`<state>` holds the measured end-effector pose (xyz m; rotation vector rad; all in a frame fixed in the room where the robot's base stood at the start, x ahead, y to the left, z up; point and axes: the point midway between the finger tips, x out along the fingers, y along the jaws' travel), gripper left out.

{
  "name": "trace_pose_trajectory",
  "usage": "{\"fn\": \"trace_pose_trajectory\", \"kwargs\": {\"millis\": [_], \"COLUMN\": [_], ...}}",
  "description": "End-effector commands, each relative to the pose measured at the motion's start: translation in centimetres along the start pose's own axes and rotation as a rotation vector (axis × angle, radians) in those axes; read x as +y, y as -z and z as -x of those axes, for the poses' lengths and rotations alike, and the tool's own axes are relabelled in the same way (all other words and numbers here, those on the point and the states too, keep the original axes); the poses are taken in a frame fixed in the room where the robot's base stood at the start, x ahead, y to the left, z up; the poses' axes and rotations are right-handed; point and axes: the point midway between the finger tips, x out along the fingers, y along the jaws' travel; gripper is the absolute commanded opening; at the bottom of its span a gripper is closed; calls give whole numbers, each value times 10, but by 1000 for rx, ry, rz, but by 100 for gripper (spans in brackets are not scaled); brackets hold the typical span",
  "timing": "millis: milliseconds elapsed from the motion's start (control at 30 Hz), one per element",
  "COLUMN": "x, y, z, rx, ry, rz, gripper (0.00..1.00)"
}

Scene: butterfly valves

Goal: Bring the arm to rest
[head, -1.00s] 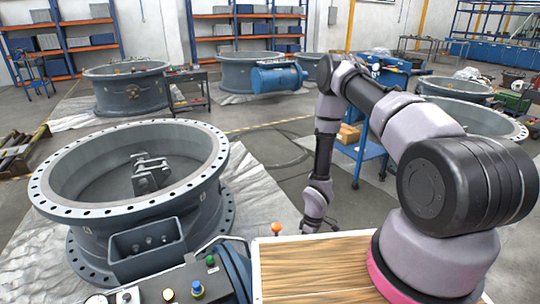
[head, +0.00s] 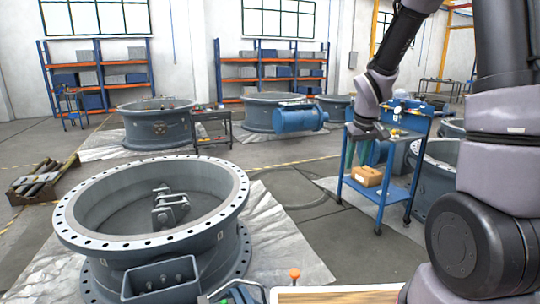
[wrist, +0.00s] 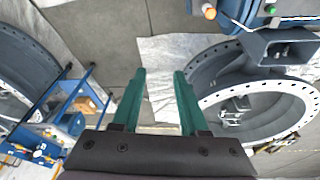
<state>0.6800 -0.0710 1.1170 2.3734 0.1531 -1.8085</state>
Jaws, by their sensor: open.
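My gripper (wrist: 158,92) shows in the wrist view with two green fingers spread apart and nothing between them. It points down over the grey floor and a pale sheet. In the head view my arm rises at the right and folds over, with the gripper (head: 361,150) hanging in front of the blue cart, partly hard to make out. A large grey valve body (head: 150,225) with a bolted flange stands at the left front. It also shows at the right of the wrist view (wrist: 215,85).
A blue cart (head: 384,190) with a cardboard box (head: 367,176) stands behind my gripper. A control panel with an orange-topped lever (head: 295,273) is at the front. More valve bodies (head: 157,125) and shelves (head: 97,68) stand behind. Floor between the front valve and cart is clear.

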Motion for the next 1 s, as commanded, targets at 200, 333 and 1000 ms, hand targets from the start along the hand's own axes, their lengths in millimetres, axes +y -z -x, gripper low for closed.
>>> {"fn": "trace_pose_trajectory", "kwargs": {"millis": [200,333,1000], "x": [0,-4,-38], "y": [-23,-47,-144], "z": [102,151,259], "rx": [107,165,330], "ry": [17,47,222], "rz": [-183,-287,-565], "gripper": [43,43,43]}}
